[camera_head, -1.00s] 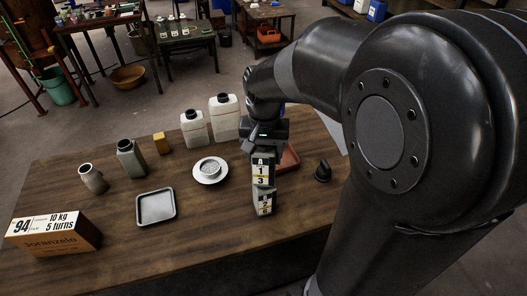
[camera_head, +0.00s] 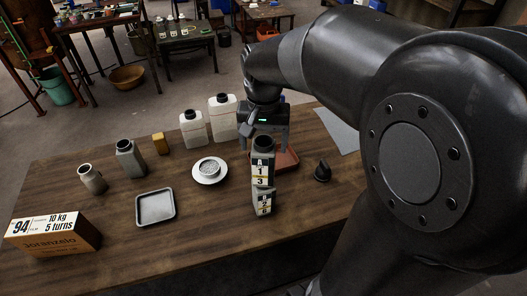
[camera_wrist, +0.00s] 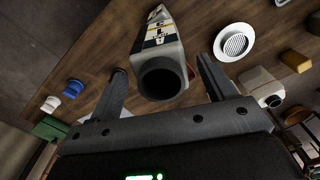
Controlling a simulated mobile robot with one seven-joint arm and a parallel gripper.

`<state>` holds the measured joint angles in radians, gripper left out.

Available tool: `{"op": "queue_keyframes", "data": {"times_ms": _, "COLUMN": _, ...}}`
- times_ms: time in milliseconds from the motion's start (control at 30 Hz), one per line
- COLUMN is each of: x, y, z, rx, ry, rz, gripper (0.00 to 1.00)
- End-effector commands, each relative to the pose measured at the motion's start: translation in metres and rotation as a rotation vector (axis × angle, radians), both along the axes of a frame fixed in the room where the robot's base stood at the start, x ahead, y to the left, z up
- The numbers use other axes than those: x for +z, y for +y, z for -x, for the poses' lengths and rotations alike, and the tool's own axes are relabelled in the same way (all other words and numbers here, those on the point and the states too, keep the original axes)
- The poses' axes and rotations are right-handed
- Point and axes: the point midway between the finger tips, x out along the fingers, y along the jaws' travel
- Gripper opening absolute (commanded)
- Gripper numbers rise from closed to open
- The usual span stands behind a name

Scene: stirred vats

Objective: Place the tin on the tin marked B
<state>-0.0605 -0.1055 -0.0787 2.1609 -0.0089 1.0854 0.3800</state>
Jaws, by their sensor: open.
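The grey tin marked A 1 3 (camera_head: 263,172) stands upright on the tin marked B (camera_head: 264,204), roughly lined up with it, on the table. The upper tin has an open dark mouth. My gripper (camera_head: 265,145) is open just above and behind the upper tin, with its fingers at either side of the mouth and apart from it. In the wrist view the upper tin's round mouth (camera_wrist: 162,79) lies between the two spread fingers. The lower tin is mostly hidden behind it there.
A white dish (camera_head: 210,171), a grey square tray (camera_head: 155,207) and a labelled box (camera_head: 52,235) are to the left. White jugs (camera_head: 223,117) stand behind.

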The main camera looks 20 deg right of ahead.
Motion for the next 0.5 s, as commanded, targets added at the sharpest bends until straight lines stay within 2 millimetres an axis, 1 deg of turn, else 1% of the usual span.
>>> {"op": "queue_keyframes", "data": {"times_ms": 33, "x": 0.013, "y": 0.0, "z": -0.001, "rx": 0.0, "ry": -0.005, "rz": 0.0, "gripper": 0.76}}
{"op": "queue_keyframes", "data": {"times_ms": 200, "x": 0.048, "y": 0.0, "z": -0.001, "rx": 0.0, "ry": -0.004, "rz": 0.001, "gripper": 0.76}}
{"op": "queue_keyframes", "data": {"times_ms": 333, "x": 0.066, "y": 0.0, "z": 0.0, "rx": 0.0, "ry": -0.003, "rz": 0.0, "gripper": 0.76}}
{"op": "queue_keyframes", "data": {"times_ms": 500, "x": 0.077, "y": 0.0, "z": 0.003, "rx": 0.007, "ry": -0.01, "rz": 0.0, "gripper": 0.76}}
